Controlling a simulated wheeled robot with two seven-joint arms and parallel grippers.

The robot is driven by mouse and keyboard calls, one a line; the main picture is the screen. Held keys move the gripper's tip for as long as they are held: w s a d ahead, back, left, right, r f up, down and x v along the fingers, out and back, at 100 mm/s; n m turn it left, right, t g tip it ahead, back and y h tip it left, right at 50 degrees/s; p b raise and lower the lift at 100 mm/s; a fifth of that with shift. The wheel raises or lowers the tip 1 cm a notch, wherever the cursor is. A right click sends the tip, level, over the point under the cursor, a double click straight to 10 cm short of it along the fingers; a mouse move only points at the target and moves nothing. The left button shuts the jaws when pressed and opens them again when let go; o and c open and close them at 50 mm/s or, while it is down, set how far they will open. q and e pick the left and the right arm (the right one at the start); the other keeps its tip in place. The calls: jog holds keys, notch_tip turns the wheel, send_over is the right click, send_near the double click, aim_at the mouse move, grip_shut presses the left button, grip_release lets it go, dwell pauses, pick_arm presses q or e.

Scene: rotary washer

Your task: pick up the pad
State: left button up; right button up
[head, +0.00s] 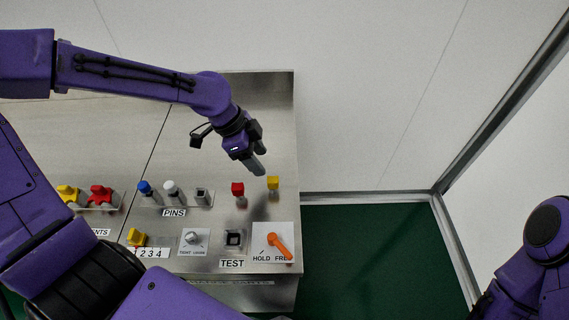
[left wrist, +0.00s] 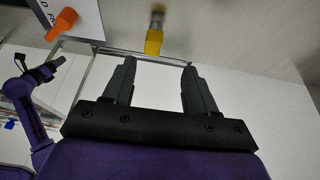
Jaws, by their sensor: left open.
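My left gripper (head: 260,170) hangs over the right part of the steel console, its fingers pointing down and right. In the left wrist view its two fingers (left wrist: 158,72) are apart, with nothing between them. A small yellow block (head: 273,183) stands on the console close to the fingertips. In the left wrist view this yellow block (left wrist: 154,42) is beyond the fingers, with a grey-brown end, apart from them. A red block (head: 238,189) stands to its left. No label tells which thing is the pad. My right gripper is out of view.
The steel console (head: 275,110) carries an orange HOLD/FREE lever (head: 279,243), a TEST socket (head: 233,240), a knob (head: 192,236), blue (head: 146,188) and white (head: 170,188) pins, and red (head: 101,194) and yellow (head: 68,193) parts. Green floor (head: 370,250) lies right of it.

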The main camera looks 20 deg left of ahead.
aim_at(270, 179)
pick_arm(q)
jog(key=f, duration=0.1)
jog(key=d+f, duration=0.1)
jog(key=s+f, duration=0.1)
jog(key=f, duration=0.1)
jog(key=shift+d, duration=0.3)
jog(key=x, duration=0.5)
jog(key=shift+w+d+f, duration=0.15)
jog(key=shift+w+f, duration=0.2)
jog(key=shift+s+r, duration=0.1)
grip_shut()
